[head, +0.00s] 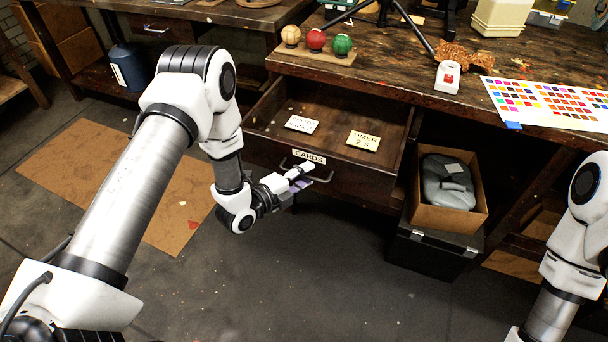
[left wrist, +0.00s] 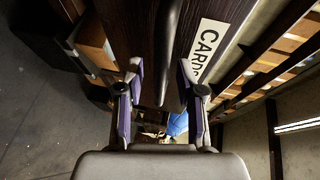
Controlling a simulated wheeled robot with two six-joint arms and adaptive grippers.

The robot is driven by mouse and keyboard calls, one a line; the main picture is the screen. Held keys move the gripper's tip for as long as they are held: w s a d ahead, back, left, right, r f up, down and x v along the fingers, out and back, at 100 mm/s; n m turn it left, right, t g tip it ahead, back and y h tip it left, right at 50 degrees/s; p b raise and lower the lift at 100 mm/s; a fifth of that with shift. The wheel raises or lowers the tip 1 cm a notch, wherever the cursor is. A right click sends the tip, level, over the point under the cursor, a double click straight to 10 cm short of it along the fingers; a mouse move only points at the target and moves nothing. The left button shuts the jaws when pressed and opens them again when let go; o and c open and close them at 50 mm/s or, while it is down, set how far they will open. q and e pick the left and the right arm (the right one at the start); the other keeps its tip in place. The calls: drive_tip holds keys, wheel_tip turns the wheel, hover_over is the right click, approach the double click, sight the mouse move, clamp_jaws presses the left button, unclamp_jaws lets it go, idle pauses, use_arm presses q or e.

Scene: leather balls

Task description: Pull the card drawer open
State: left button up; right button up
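The card drawer (head: 265,150) in the wooden desk stands pulled out, its inside showing. Two small cards lie in it: one pale card (head: 301,124) and one marked TIMER 2 S (head: 363,141). Its front bears a CARDS label (head: 309,157) and a dark bar handle (head: 324,180). My left gripper (head: 302,175) is at the handle, in front of the drawer. In the left wrist view the handle (left wrist: 171,50) runs between the two spread fingers, with a visible gap on the left side. My right gripper is out of view; only part of that arm shows at the right edge.
On the desk top (head: 400,60) are three balls on a board (head: 305,53), a color chart (head: 555,105) and a small white item (head: 447,77). A cardboard box (head: 455,214) stands under the desk, right of the drawer. The floor in front is clear.

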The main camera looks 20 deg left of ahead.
use_arm(q)
drive_tip(key=v, duration=1.2)
drive_tip(key=s+d+f+n+g+y+p, duration=0.1)
drive_tip(key=s+d+f+n+g+p, duration=0.2)
drive_tip(key=s+d+f+g, duration=0.35)
drive_tip(key=s+a+f+n+g+y, duration=0.2)
drive_tip(key=s+a+f+n+g, duration=0.1)
drive_tip(key=s+n, duration=0.5)
drive_tip(key=s+a+f+n+g+y, duration=0.3)
drive_tip(key=s+n+g, duration=0.2)
drive_tip(key=s+n, duration=0.3)
drive_tip(key=n, duration=0.3)
drive_tip(key=shift+s+y, duration=0.25)
drive_tip(key=shift+y, duration=0.05)
